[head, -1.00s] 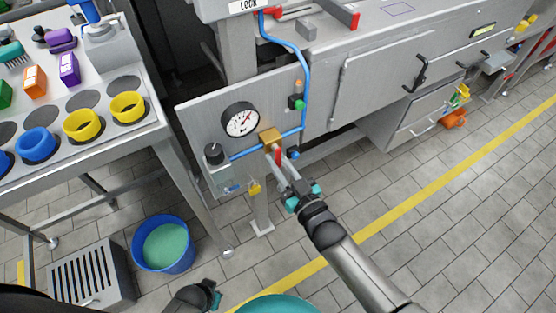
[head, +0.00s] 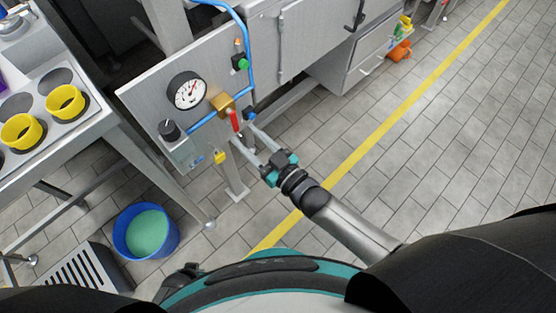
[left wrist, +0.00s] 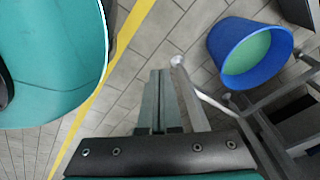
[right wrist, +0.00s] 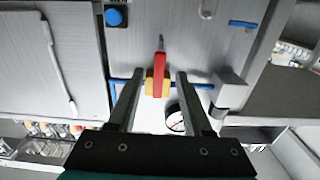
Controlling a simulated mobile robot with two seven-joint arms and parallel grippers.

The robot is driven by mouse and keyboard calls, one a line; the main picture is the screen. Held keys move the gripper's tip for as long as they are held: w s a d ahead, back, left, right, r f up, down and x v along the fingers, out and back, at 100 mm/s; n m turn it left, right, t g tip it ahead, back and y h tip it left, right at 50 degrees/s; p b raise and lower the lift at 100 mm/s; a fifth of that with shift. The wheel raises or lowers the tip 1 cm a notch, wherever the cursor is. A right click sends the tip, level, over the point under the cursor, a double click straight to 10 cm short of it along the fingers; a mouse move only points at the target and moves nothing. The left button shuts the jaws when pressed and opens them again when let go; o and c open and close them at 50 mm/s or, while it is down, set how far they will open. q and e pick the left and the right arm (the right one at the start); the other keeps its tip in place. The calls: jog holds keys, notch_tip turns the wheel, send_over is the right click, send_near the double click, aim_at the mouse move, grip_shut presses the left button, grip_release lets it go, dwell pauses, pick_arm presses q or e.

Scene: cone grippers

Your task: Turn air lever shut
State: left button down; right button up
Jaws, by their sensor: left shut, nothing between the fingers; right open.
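The red air lever (head: 236,121) sits on a brass valve block (head: 223,104) in the blue pipe on the grey panel. It points away from the block, crosswise to the pipe. My right gripper (head: 243,137) is open in front of the lever. In the right wrist view the red lever (right wrist: 160,75) lies between the two spread fingers (right wrist: 160,75), with a gap on each side; the brass block (right wrist: 151,88) is partly behind it. My left gripper (left wrist: 157,72) is shut and empty, low over the floor; in the head view it is mostly hidden.
A round gauge (head: 188,92) and a black knob (head: 169,130) are left of the valve. A green button (head: 241,63), a blue knob (head: 249,115) and a yellow padlock (head: 221,157) are nearby. A blue bucket (head: 146,231) stands on the floor.

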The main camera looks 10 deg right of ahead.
pick_arm(q)
jog(key=s+p, duration=0.1)
jog(key=s+a+p, duration=0.1)
jog(key=s, duration=0.1)
jog(key=shift+s+a+r, duration=0.2)
jog(key=shift+s, duration=0.1)
pick_arm(e)
jog(key=v, duration=1)
jog(key=shift+s+d, duration=0.1)
jog(key=s+d+f+m+g+h, duration=0.1)
jog(key=d+f+g+h, duration=0.15)
jog(key=d+f, duration=0.4)
jog(key=s+d+f+m+g+h, duration=0.1)
jog(key=s+d+f+g+h, duration=0.2)
jog(key=f, duration=0.7)
jog(key=s+d+f+m+g+h, duration=0.1)
jog(key=s+d+f+g+h, duration=0.1)
jog(key=s+f, duration=0.4)
jog(key=s+d+f+m+g+h, duration=0.1)
jog(key=s+d+f+g+h, duration=0.2)
jog(key=s, duration=0.7)
jog(key=d+f+g, duration=0.2)
jog(key=d+f, duration=0.1)
jog(key=d, duration=0.1)
jog(key=shift+s+f+m+h, duration=0.25)
jog(key=shift+f+m+h, duration=0.05)
jog(key=shift+f+h, duration=0.1)
